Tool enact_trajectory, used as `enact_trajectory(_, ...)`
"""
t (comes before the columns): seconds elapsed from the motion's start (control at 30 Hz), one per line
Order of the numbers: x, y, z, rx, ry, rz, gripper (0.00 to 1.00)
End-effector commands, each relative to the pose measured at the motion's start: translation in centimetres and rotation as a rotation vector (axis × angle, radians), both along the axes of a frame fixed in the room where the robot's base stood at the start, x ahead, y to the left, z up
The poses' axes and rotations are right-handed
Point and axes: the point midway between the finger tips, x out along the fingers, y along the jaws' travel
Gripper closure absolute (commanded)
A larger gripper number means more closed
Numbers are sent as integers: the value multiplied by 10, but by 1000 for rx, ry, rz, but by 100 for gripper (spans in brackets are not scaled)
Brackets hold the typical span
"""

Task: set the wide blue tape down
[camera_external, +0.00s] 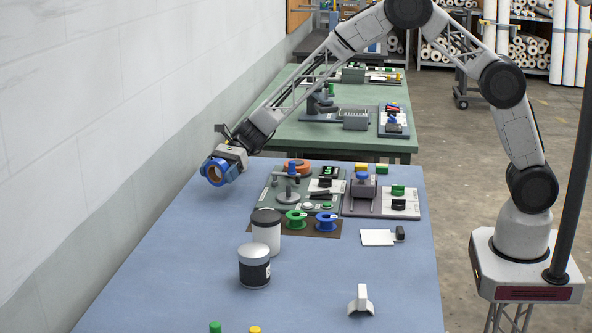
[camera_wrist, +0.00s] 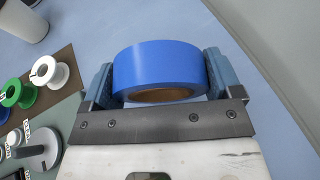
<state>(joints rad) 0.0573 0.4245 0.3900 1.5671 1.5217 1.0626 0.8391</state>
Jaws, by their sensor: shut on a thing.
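The wide blue tape (camera_external: 213,172) is a thick blue roll with a brown core. My gripper (camera_external: 222,167) is shut on it, over the far left part of the blue table (camera_external: 190,235). In the wrist view the tape (camera_wrist: 160,68) sits between the two blue-grey fingers of my gripper (camera_wrist: 158,80), one against each side. In the external view the tape is above the table top, with a faint shadow below it. The exact gap to the table is hard to tell.
A white jar with dark lid (camera_external: 266,232) and another jar (camera_external: 254,272) stand nearer. The table's left side is clear.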

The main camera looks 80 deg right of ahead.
Motion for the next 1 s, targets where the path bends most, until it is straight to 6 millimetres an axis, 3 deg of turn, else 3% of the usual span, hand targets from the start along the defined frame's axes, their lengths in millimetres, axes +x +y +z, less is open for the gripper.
enact_trajectory(0.3,0,0,-3,0,1,0,39)
enact_trajectory(0.7,0,0,-37,0,2,1,39)
enact_trajectory(1.0,0,0,-38,0,1,0,39)
